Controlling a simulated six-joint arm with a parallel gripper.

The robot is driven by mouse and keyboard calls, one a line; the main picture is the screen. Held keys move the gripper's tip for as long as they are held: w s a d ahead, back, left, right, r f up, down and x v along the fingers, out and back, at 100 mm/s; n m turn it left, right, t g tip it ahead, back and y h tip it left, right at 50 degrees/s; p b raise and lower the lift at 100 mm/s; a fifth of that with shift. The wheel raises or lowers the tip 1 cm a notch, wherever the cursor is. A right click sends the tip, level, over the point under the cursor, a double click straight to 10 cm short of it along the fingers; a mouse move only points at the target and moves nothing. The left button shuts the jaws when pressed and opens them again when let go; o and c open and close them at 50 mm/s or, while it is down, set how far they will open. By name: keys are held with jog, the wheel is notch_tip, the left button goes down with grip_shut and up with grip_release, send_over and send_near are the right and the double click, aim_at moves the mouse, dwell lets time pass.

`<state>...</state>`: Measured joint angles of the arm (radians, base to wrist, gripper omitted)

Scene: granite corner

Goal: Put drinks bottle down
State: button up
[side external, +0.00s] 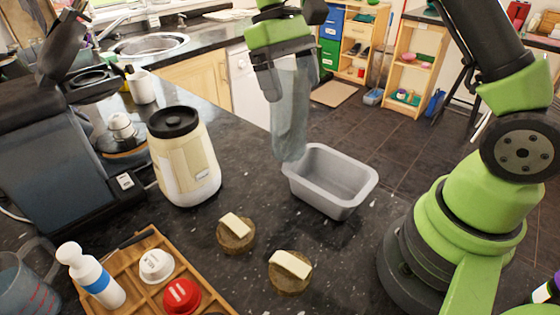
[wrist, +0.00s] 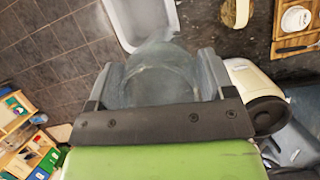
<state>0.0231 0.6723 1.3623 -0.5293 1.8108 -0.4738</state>
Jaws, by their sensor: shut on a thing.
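The drinks bottle (side external: 291,110) is translucent blue-grey and hangs roughly upright from my gripper (side external: 284,62) in the side view. My gripper is shut on its upper part. Its lower end is beside the back left rim of a grey loaf tin (side external: 335,182) in the picture; I cannot tell how far it is above the counter. In the wrist view the bottle (wrist: 160,80) fills the space between the two fingers of my gripper (wrist: 162,85). The tin (wrist: 140,20) shows at the top there.
A cream jar with a black lid (side external: 184,157) stands left of the bottle. Two round brown pieces with pale blocks on top (side external: 236,232) (side external: 290,271) sit in front. A wooden tray (side external: 140,262) holds several small items. Dark speckled counter (side external: 235,180) is bare between the jar and tin.

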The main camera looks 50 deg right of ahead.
jog(key=shift+s+r+n+h, duration=0.1)
jog(key=shift+s+n+h, duration=0.25)
jog(key=shift+n, duration=0.35)
jog(key=r+m, duration=0.1)
jog(key=r, duration=0.1)
jog(key=w+r+m+y, duration=0.1)
jog(key=r, duration=0.1)
jog(key=r+m, duration=0.1)
jog(key=r, duration=0.1)
jog(key=shift+w+m+y, duration=0.25)
jog(key=shift+w+m, duration=0.05)
jog(key=w+a+f+n+t+h, duration=0.2)
jog(key=a+f+n+t, duration=0.15)
jog(key=a+n, duration=0.95)
jog(key=w+a+f+n+t+h, duration=0.25)
jog(key=a+n+t, duration=0.35)
jog(key=n, duration=1.2)
notch_tip(320, 180, down, 9)
jog(key=a+g, duration=0.1)
jog(key=shift+w+a+g, duration=0.1)
jog(key=shift+g, duration=0.15)
jog(key=o, duration=1.2)
